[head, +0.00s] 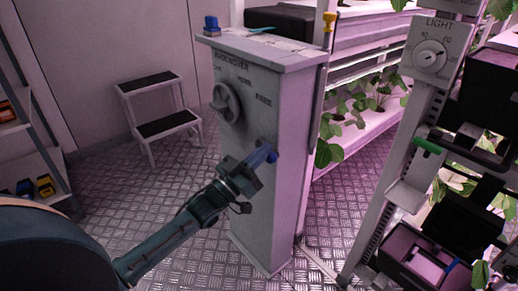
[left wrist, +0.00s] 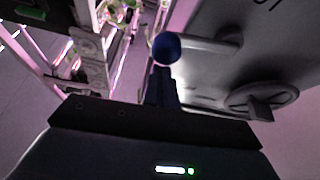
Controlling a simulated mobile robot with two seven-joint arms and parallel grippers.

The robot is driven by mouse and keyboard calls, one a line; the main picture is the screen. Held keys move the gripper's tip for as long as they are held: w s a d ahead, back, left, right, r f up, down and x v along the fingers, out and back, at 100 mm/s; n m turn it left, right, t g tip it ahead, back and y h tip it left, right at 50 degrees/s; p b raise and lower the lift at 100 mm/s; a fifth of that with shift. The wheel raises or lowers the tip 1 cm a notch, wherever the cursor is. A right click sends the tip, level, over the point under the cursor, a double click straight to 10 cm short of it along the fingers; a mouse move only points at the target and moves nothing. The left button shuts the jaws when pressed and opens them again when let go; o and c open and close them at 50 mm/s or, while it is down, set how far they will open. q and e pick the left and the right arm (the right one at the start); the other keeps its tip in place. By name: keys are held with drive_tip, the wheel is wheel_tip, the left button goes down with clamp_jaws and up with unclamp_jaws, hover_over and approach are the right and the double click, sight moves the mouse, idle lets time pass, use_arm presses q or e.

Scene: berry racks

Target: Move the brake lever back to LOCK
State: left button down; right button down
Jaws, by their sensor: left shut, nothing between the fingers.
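The grey rack-mover post (head: 285,190) stands in the middle of the head view, with FREE readable at the right of its panel. The brake lever's blue ball knob (head: 268,154) is low on the panel's right side, below FREE. In the left wrist view the blue ball (left wrist: 167,47) sits on a grey rod (left wrist: 207,46) coming from the panel. My left gripper (head: 252,170) is shut and empty, its fingertips (left wrist: 162,72) right beside the ball; I cannot tell whether they touch. My right gripper is not in view.
A round dial (head: 226,102) sits on the panel left of the lever; it also shows in the left wrist view (left wrist: 262,98). A step stool (head: 160,115) stands behind at left. Plant racks (head: 375,125) fill the right. A LIGHT control box (head: 432,52) is mounted there.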

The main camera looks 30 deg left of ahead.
use_arm(q)
drive_tip(key=shift+d+f+m+h, duration=0.15)
drive_tip(key=shift+f+m+h, duration=0.3)
drive_tip(key=shift+m, duration=0.45)
drive_tip(key=shift+s, duration=0.1)
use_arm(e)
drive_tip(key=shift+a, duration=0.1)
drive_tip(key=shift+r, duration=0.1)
